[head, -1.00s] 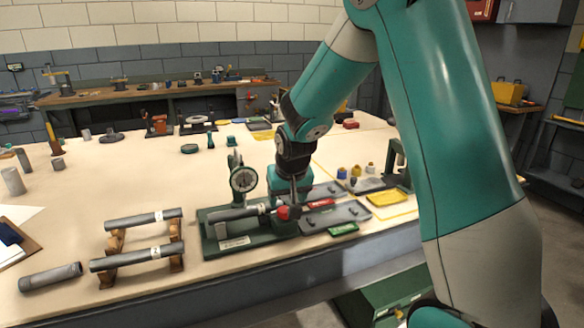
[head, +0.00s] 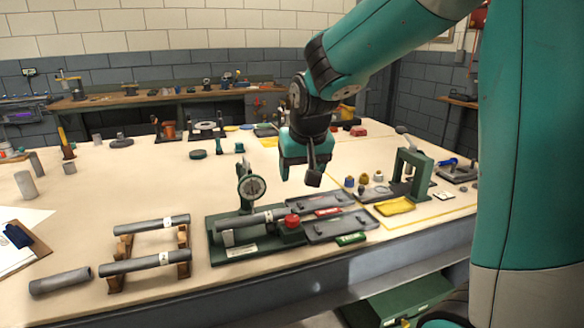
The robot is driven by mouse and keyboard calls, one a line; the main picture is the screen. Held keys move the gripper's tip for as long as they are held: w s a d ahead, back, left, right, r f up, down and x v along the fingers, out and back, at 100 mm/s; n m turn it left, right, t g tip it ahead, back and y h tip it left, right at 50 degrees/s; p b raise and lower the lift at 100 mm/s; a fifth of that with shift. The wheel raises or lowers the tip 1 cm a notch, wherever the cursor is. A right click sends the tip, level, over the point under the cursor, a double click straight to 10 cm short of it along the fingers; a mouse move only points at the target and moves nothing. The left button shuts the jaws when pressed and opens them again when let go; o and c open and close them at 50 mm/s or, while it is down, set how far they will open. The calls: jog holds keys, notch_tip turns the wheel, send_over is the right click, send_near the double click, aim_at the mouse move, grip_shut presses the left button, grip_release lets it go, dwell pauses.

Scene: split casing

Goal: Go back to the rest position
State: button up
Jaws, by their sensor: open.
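My gripper (head: 312,178) hangs above the back of the table, raised clear of the things below it. Its fingers point down and are dark. I see nothing between them. Below it stands a green fixture (head: 262,246) with a round dial gauge (head: 253,187) on a post. A grey cylinder (head: 250,219) lies along the fixture, with a red knob (head: 292,222) at its right end. The cylinder is apart from my gripper.
Two grey cylinders lie on a wooden rack (head: 180,240); a loose cylinder (head: 60,281) lies left of it. Grey trays (head: 335,227), a yellow tray (head: 394,206) and a green press (head: 413,170) stand at the right. The table's middle left (head: 120,190) is clear.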

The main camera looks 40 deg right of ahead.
jog(key=s+a+r+n+g+y+p, duration=0.2)
jog(key=s+a+n, duration=0.3)
jog(key=s+a, duration=0.5)
jog(key=s+a+r+n+g+y+p, duration=0.2)
jog(key=s+a+n, duration=0.4)
jog(key=s+a, duration=0.5)
jog(key=shift+s+a+r+y+p, duration=0.2)
jog(key=shift+s+r+y+p, duration=0.25)
jog(key=shift+y+p, duration=0.45)
jog(key=shift+d, duration=0.1)
